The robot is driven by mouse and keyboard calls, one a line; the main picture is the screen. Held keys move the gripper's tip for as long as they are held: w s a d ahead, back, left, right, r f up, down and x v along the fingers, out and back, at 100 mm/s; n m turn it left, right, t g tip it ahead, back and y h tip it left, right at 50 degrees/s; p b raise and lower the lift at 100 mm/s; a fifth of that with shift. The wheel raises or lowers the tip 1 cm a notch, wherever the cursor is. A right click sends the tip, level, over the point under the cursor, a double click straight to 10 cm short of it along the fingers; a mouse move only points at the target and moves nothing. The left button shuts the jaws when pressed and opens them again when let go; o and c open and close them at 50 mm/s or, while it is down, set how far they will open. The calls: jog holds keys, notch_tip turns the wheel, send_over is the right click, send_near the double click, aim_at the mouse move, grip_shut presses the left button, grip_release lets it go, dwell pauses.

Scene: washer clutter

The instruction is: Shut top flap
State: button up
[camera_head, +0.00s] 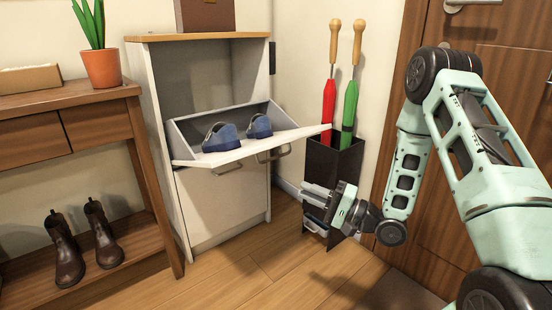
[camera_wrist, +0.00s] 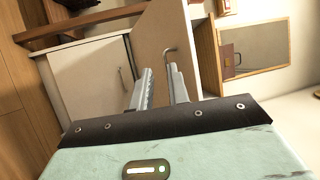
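The white cabinet (camera_head: 222,205) has its top flap (camera_head: 235,152) tipped open, leaning outward with a shoe compartment behind it. A metal handle (camera_head: 273,153) hangs on the flap's front, near its right part. Two blue shoes (camera_head: 222,137) sit in the compartment. My gripper (camera_head: 314,207) is to the right of and below the flap, apart from it. Its fingers are parted with nothing between them. In the wrist view, the fingers (camera_wrist: 160,85) point toward a pale panel (camera_wrist: 160,35) with a bent handle, which looks like the flap.
A black stand (camera_head: 333,165) with a red and a green umbrella is right of the cabinet, close behind my gripper. A closed lower door (camera_head: 225,200) is under the flap. A wooden table (camera_head: 70,95) with a potted plant and boots is at left. A brown box (camera_head: 205,14) tops the cabinet.

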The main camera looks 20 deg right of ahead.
jog(key=shift+s+d, duration=0.25)
jog(key=shift+s, duration=0.05)
jog(key=shift+p, duration=0.35)
jog(key=p+v, duration=0.4)
jog(key=v, duration=1.3)
jog(key=shift+s+d+f, duration=0.1)
jog(key=shift+f, duration=0.05)
